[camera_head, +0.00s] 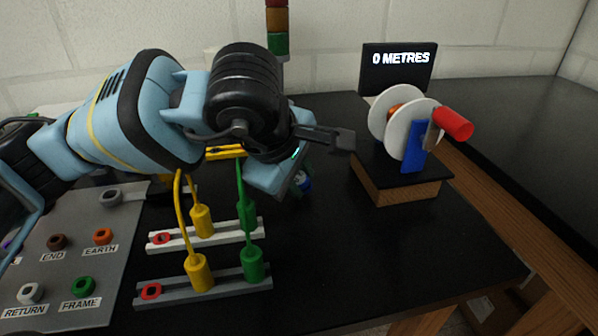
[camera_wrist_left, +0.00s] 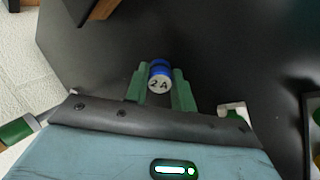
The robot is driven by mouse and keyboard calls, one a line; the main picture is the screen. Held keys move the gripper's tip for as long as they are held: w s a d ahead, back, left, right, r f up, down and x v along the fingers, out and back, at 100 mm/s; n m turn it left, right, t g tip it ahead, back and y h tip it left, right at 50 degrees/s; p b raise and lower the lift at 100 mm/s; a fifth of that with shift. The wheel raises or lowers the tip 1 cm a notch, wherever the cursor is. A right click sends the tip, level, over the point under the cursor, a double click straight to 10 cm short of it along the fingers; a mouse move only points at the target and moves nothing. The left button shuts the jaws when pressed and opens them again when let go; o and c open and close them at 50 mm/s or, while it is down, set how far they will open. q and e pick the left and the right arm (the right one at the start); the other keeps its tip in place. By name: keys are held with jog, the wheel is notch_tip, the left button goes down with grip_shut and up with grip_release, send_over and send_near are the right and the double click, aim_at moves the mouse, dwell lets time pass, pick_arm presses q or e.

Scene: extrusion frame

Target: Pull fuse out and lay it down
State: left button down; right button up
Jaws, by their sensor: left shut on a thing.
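The fuse (camera_wrist_left: 160,75) is a small blue cylinder with a white end marked "2A". My left gripper (camera_wrist_left: 157,84) is shut on it, with one green finger on each side of it. In the head view the fuse (camera_head: 304,183) shows only partly, just beside the left gripper (camera_head: 298,178), in front of the black table top. I cannot tell how high it is above the table. The place the fuse came from is not clear in these frames, and my left arm hides part of the table behind it. My right gripper is not in view.
Two rails with yellow and green plugs (camera_head: 253,264) stand at front left. A grey panel (camera_head: 50,262) with labelled sockets is at far left. A reel (camera_head: 405,120) with a red handle stands on a wooden-edged block at right. The black table (camera_head: 350,255) is clear at middle front.

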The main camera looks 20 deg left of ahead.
pick_arm(q)
jog(key=c, duration=1.1)
grip_release()
jog(key=shift+r, duration=0.1)
jog(key=v, duration=0.7)
jog(key=shift+s+r+p, duration=0.25)
jog(key=shift+r+p, duration=0.05)
jog(key=shift+p, duration=0.05)
